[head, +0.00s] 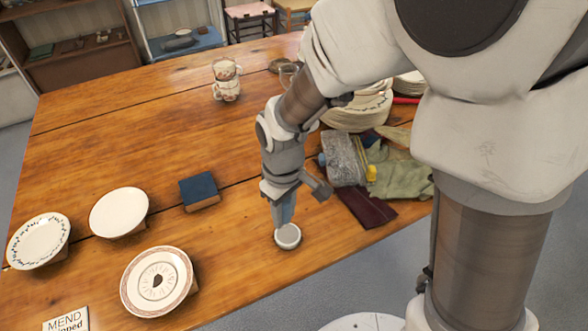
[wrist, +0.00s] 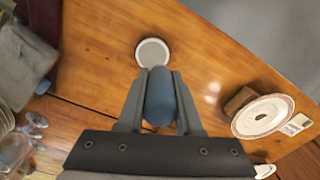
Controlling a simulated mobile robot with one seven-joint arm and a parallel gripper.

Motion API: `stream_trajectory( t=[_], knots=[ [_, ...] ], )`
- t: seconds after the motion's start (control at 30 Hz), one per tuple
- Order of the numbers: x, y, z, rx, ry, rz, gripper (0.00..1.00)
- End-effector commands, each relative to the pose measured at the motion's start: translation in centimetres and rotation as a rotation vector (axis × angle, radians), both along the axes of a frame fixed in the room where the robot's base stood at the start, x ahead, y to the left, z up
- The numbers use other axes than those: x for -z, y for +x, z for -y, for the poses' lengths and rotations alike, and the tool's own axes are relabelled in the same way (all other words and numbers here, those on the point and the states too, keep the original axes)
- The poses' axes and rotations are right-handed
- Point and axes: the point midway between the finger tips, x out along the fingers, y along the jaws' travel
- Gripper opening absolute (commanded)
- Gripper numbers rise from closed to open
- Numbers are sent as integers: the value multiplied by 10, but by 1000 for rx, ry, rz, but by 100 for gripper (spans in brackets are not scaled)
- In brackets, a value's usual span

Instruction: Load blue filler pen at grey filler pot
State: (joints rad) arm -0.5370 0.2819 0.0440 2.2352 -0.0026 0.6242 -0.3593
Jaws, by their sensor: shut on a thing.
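The blue filler pen (wrist: 160,97) is held between the two fingers of my gripper (wrist: 160,80). It is thick and rounded, and it points away from the wrist toward the pot. The grey filler pot (head: 287,236) is a small round pot with a pale top, standing on the wooden table near its front edge. In the wrist view the pot (wrist: 152,52) shows just beyond the pen's tip. In the head view my gripper (head: 284,212) points down over the pot. I cannot tell whether the pen touches the pot.
Right of the pot lie a dark red cloth (head: 367,206), green gloves (head: 402,172) and a grey bundle (head: 343,158). A blue pad (head: 198,187) and several plates, including a brown-rimmed plate (head: 140,298), stand left. The middle of the table is clear.

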Motion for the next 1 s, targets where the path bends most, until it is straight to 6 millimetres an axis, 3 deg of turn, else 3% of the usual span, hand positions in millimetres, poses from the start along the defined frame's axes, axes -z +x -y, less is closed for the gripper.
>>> stream_trajectory(
  t=[0.37, 0.8, 1.0],
  knots=[
    [10, 8, -3, -2, -9, 6, 0],
    [53, 8, -3, 0, -9, 4, 0],
    [63, 8, -3, 0, -9, 6, 0]
  ],
)
